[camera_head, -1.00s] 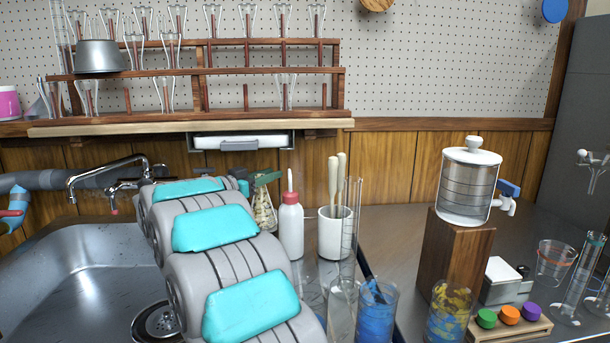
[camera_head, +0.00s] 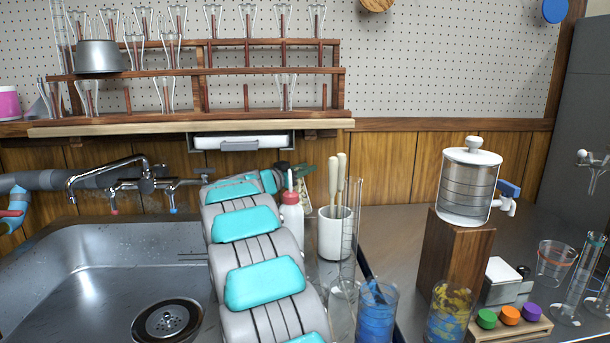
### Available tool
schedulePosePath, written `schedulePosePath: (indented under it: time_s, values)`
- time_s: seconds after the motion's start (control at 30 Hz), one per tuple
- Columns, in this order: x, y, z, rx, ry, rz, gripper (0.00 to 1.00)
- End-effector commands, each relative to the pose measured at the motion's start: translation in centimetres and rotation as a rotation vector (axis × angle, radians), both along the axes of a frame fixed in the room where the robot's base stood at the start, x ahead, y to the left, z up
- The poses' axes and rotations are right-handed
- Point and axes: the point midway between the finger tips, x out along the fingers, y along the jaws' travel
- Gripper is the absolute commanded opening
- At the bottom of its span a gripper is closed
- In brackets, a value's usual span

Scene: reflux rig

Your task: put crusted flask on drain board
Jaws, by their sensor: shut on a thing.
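My arm reaches away from me along the right side of the sink, and my gripper (camera_head: 300,172) is at its far end, small and partly hidden. It is shut on the crusted flask (camera_head: 305,196), a glass flask with yellowish crust inside. The flask is mostly hidden behind the white wash bottle (camera_head: 291,222), so its tilt and height are unclear. A wooden rack with pegs (camera_head: 270,72) on the back wall holds inverted glassware; several pegs are bare. I cannot tell for sure whether this is the drain board.
The steel sink (camera_head: 85,285) with its taps is at left. A white pot with pestles (camera_head: 334,235), a tall glass cylinder and a blue-stained beaker (camera_head: 377,308) stand right of my arm. A drum-shaped container (camera_head: 468,187) stands on a wooden block. Clear counter lies behind it.

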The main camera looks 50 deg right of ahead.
Motion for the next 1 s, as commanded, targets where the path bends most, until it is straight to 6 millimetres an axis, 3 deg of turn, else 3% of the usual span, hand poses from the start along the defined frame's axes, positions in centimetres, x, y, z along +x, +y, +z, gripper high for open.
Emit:
schedulePosePath:
  time_s: [0.13, 0.5, 0.53, 0.6, 1.0]
  values:
    - [-0.1, -0.1, -1.5, -0.002, 0.000, -0.002, 0.00]
    - [-0.1, 0.0, -2.0, 0.000, -0.001, -0.001, 0.00]
    - [-0.1, 0.0, -1.9, -0.001, -0.002, -0.001, 0.34]
    - [-0.1, 0.0, -1.9, -0.001, -0.002, -0.001, 0.42]
    - [0.0, 0.6, -1.7, 0.000, -0.001, 0.000, 0.43]
